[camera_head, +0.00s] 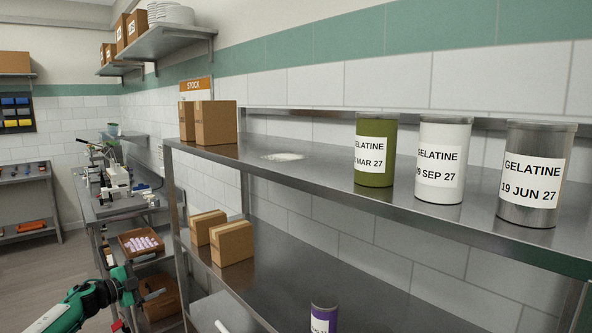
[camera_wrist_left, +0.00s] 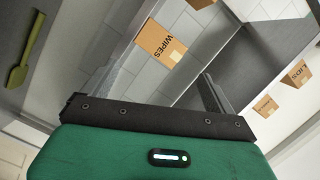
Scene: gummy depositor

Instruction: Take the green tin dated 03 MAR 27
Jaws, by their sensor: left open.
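The green tin (camera_head: 375,176) stands upright on the upper steel shelf in the head view. Its white label reads GELATINE and MAR 27; the day is partly turned out of sight. To its right stand a white tin (camera_head: 442,190) whose date ends in SEP 27 and a grey metal tin (camera_head: 530,205) dated 19 JUN 27. My left gripper (camera_head: 146,296) is low at the lower left, far from the tins and below the upper shelf. In the left wrist view its jaws (camera_wrist_left: 174,58) are apart with nothing held. My right gripper does not show.
Cardboard boxes (camera_head: 216,123) stand at the upper shelf's left end, near a pale patch (camera_head: 283,157). More boxes (camera_head: 232,243) and a purple tin (camera_head: 323,318) are on the lower shelf. The wrist view shows a WIPES box (camera_wrist_left: 160,44). The upper shelf's front edge (camera_head: 420,227) is clear.

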